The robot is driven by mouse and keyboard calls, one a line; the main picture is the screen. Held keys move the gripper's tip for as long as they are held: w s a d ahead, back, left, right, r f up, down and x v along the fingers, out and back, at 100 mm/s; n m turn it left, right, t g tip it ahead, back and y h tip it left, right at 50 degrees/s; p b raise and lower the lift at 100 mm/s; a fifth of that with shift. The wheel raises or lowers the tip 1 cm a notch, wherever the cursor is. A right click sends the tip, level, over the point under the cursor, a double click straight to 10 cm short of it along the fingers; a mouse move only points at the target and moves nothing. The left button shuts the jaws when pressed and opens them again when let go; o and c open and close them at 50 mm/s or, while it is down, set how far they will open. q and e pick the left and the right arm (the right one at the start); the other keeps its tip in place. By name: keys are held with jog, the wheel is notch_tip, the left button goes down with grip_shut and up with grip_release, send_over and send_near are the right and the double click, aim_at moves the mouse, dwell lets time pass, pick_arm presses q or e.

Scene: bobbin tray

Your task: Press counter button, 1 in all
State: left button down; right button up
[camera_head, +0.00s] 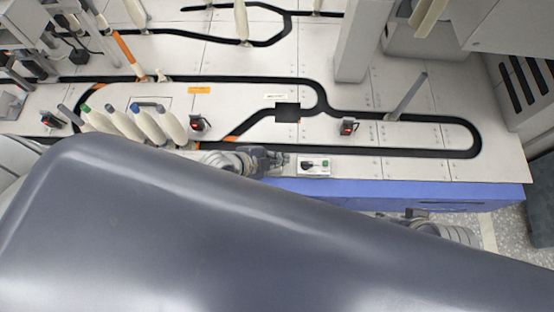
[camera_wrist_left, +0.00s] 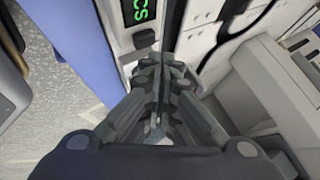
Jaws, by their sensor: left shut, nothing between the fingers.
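The counter (camera_head: 313,172) is a small pale box at the table's front edge, with a dark part and a small green spot on top. In the left wrist view its green-lit display (camera_wrist_left: 139,11) is at the top, cut by the frame edge. A dark rounded button (camera_wrist_left: 144,39) sits just below the display. My left gripper (camera_head: 284,160) is just left of the counter in the head view. In the wrist view its shut, empty fingertips (camera_wrist_left: 162,63) lie just below the button; I cannot tell whether they touch it.
A black looped track (camera_head: 400,153) runs over the white table. Several pale bobbins (camera_head: 148,125) stand at left. Small black devices with red lights (camera_head: 348,127) and a grey post (camera_head: 408,95) stand behind the counter. The blue table edge (camera_head: 440,193) runs along the front.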

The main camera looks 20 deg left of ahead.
pick_arm(q)
jog(key=shift+f, duration=0.15)
jog(key=shift+f, duration=0.25)
pick_arm(e)
jog(key=shift+f, duration=0.1)
dwell(0.5)
pick_arm(q)
jog(key=shift+f+b, duration=0.3)
jog(key=shift+f, duration=0.2)
pick_arm(e)
jog(key=shift+w+a+t, duration=0.2)
jog(key=shift+w+t, duration=0.2)
jog(key=shift+w, duration=0.4)
jog(key=shift+s, duration=0.1)
pick_arm(q)
jog(key=shift+r+p, duration=0.95)
jog(key=shift+p, duration=0.1)
pick_arm(e)
jog(key=shift+s+d+r+g, duration=0.2)
jog(key=shift+s+r+g, duration=0.2)
jog(key=shift+s+r, duration=0.4)
jog(key=shift+w+r, duration=0.1)
